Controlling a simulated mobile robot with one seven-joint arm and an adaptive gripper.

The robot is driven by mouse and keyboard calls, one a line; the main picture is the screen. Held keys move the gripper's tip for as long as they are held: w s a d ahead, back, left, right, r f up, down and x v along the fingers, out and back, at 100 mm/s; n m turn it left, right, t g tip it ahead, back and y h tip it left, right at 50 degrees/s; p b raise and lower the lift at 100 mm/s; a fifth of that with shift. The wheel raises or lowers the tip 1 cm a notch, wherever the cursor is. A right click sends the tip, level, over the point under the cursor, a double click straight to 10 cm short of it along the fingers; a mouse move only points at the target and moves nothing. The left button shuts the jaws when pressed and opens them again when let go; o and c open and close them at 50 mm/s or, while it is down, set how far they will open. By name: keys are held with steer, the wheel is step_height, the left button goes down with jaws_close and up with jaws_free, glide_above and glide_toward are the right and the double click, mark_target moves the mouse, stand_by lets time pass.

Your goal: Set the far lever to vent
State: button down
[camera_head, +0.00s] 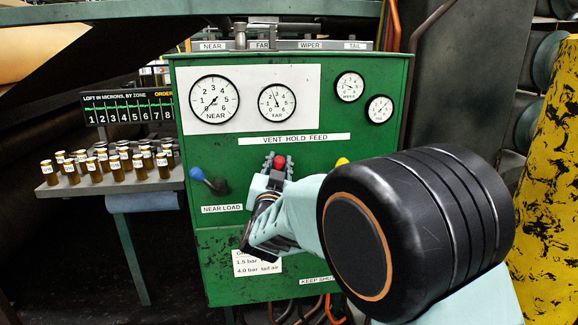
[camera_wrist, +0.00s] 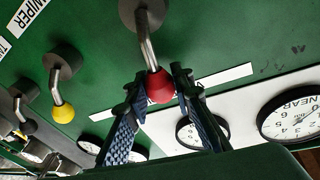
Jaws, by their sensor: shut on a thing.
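The red-knobbed lever (camera_head: 279,162) stands on the green panel below the FAR gauge (camera_head: 277,103); its own label is hidden behind my arm. In the wrist view, its red knob (camera_wrist: 160,87) sits between the two fingers of my gripper (camera_wrist: 159,82), at the end of a bent metal shaft. My gripper (camera_head: 278,166) is shut on that knob. The VENT HOLD FEED strip (camera_head: 293,139) is just above the knob. In the wrist view the panel appears upside down, and the shaft slants slightly toward the NEAR gauge side. The FAR gauge needle points up and slightly left.
The blue-knobbed lever (camera_head: 196,174), above the NEAR LOAD label (camera_head: 222,208), is to the left. The yellow knob (camera_head: 342,162) is close on the right, partly behind my arm; it also shows in the wrist view (camera_wrist: 63,112). Sample jars stand on a shelf (camera_head: 60,188) at the left.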

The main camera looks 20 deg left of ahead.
steer(key=a+n, duration=0.1)
steer(key=s+n, duration=0.1)
steer(key=n, duration=0.1)
steer(key=shift+a+y+b, duration=0.35)
steer(key=shift+y, duration=0.05)
steer(key=n, duration=0.1)
steer(key=a+n, duration=0.1)
steer(key=s+n+y, duration=0.1)
steer(key=shift+a+f+n+t+b, duration=0.15)
steer(key=shift+a+n+t+b, duration=0.15)
steer(key=shift+b, duration=0.1)
steer(key=shift+s+a+f+n+y+b, duration=0.3)
steer(key=shift+a+n+y, duration=0.1)
steer(key=shift+n, duration=0.65)
steer(key=shift+s+a+f+n+y+b, duration=0.15)
steer(key=shift+s+a+n+y+b, duration=0.2)
steer(key=shift+n, duration=0.75)
steer(key=shift+s+a+f+n+y+b, duration=0.1)
steer(key=shift+a+f+n+y+b, duration=0.25)
steer(key=shift+n, duration=0.7)
steer(key=shift+a, duration=0.15)
steer(key=c, duration=1.7)
jaws_free()
steer(key=shift+r, duration=0.1)
steer(key=shift+o, duration=0.2)
steer(key=v, duration=1.2)
steer(key=shift+r, duration=0.25)
